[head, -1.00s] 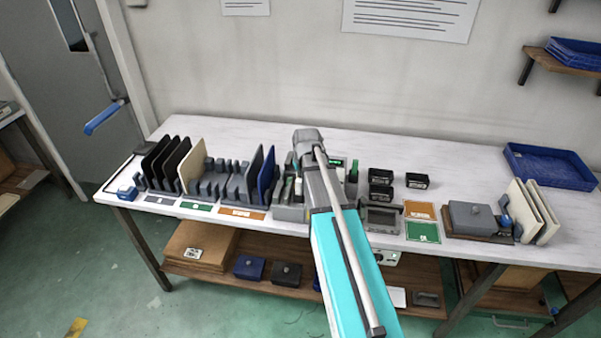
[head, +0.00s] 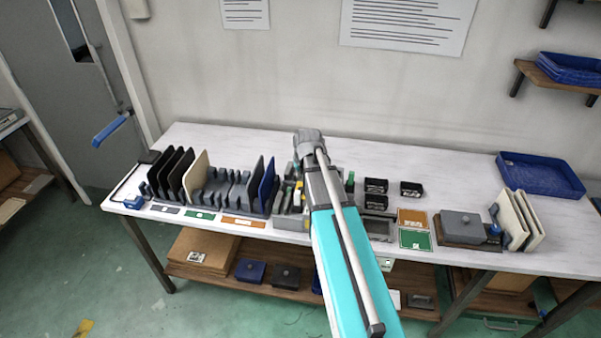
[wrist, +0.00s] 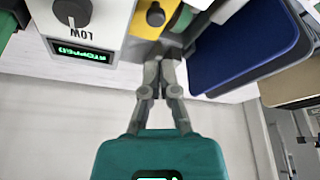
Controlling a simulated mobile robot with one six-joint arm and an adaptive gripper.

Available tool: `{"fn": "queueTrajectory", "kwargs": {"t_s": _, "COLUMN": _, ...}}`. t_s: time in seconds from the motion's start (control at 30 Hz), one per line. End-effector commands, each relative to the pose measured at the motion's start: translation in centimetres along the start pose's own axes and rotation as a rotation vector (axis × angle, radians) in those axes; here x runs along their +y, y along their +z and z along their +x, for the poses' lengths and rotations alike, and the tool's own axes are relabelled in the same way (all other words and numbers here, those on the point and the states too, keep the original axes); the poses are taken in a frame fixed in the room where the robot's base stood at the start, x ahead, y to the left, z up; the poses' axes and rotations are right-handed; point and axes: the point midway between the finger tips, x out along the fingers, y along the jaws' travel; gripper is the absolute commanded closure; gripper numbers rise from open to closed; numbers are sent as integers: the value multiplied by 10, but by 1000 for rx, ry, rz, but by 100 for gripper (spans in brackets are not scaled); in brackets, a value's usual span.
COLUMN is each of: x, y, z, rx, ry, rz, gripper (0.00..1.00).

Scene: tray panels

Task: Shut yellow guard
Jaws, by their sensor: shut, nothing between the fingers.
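In the wrist view a yellow part (wrist: 147,22) with a round black knob shows at the top, beside a white control box (wrist: 105,22). I take it for the yellow guard; its full shape is cut off by the frame and I cannot tell how far open it stands. My gripper (wrist: 160,55) is shut and empty, its fingertips just below the yellow part in the picture; I cannot tell if they touch. The box has a dark dial marked LOW and a green display reading STOPPED.
A blue panel (wrist: 245,45) stands close to the right of my gripper in the wrist view. In the head view, a rack with upright panels (head: 172,172) is left of my arm. Small black bins (head: 376,186) and a blue tray (head: 541,174) are to the right.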

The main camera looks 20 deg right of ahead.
Motion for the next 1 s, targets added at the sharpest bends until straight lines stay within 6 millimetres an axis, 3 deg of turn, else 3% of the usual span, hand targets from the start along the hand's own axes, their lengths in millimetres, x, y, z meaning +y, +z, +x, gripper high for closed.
{"fn": "queueTrajectory", "kwargs": {"t_s": 0.3, "x": -1, "y": -2, "z": -21, "rx": 0, "ry": 0, "rz": 0, "gripper": 100}}
{"fn": "queueTrajectory", "kwargs": {"t_s": 0.83, "x": -1, "y": -2, "z": -23, "rx": 0, "ry": -1, "rz": -1, "gripper": 100}}
{"fn": "queueTrajectory", "kwargs": {"t_s": 1.0, "x": -14, "y": 9, "z": -26, "rx": -20, "ry": -6, "rz": -10, "gripper": 100}}
